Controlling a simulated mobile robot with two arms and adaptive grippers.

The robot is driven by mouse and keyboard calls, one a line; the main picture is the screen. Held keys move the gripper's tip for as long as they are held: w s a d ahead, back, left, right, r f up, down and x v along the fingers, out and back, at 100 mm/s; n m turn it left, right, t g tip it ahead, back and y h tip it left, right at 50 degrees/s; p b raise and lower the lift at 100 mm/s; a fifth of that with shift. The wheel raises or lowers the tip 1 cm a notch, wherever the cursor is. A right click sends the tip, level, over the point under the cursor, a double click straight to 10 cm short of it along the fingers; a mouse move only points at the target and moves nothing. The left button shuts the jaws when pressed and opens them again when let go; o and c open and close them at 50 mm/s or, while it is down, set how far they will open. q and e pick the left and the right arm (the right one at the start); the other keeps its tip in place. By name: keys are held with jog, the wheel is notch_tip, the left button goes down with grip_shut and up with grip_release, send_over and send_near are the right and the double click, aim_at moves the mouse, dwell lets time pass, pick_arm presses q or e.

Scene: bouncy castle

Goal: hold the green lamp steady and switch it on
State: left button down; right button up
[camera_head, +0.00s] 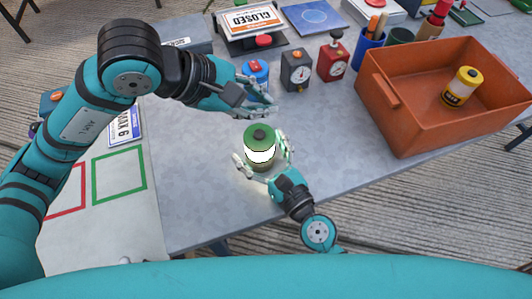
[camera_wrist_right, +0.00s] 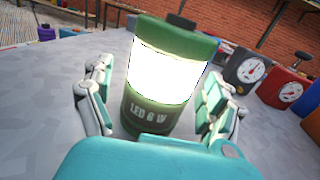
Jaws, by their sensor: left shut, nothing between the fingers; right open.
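The green lamp (camera_head: 260,148) stands upright near the front edge of the grey table. Its middle band glows bright white, and a dark knob sits on its green top. It also fills the centre of the right wrist view (camera_wrist_right: 165,75), with lettering on its lower body. My right gripper (camera_head: 262,156) is open, with its fingers on both sides of the lamp; in the right wrist view gaps show between fingers and lamp. My left gripper (camera_head: 262,103) is shut and empty, just behind and above the lamp, apart from its top.
An orange bin (camera_head: 400,125) holding a yellow-topped can (camera_head: 462,87) stands at right. A dark timer (camera_head: 297,70), a red timer (camera_head: 333,58) and a blue object (camera_head: 256,71) stand behind my left gripper. The table right of the lamp is clear.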

jog(key=v, duration=1.2)
